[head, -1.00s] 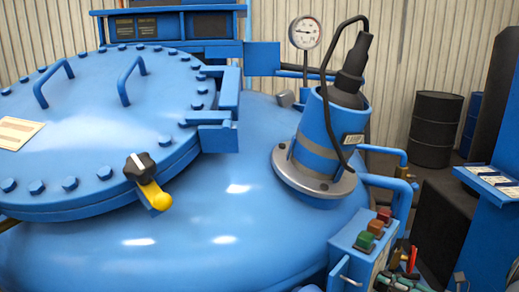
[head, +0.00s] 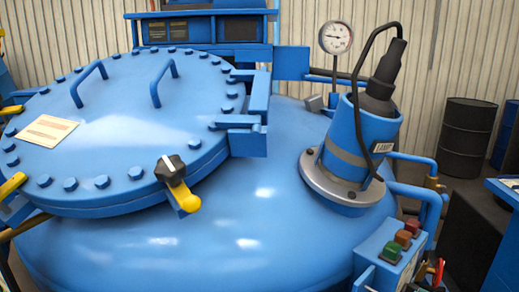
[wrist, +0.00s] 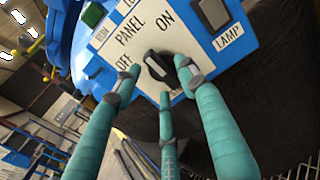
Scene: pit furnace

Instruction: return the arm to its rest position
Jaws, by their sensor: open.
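My gripper (wrist: 160,80) shows in the wrist view with three teal fingers spread apart. The fingertips are around and close to a black rotary knob (wrist: 157,65) on a white panel plate (wrist: 133,38) lettered PANEL, OFF and ON. I cannot tell whether any finger touches the knob. In the head view the control box (head: 385,250) with green and red buttons is at the lower right. Its lettered face is mostly out of sight there, and I cannot clearly make out the gripper.
A large blue furnace lid (head: 110,130) with bolts, handles and a black-and-yellow clamp (head: 177,183) fills the left. A blue cylinder fitting (head: 355,135) and a pressure gauge (head: 335,37) rise right of it.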

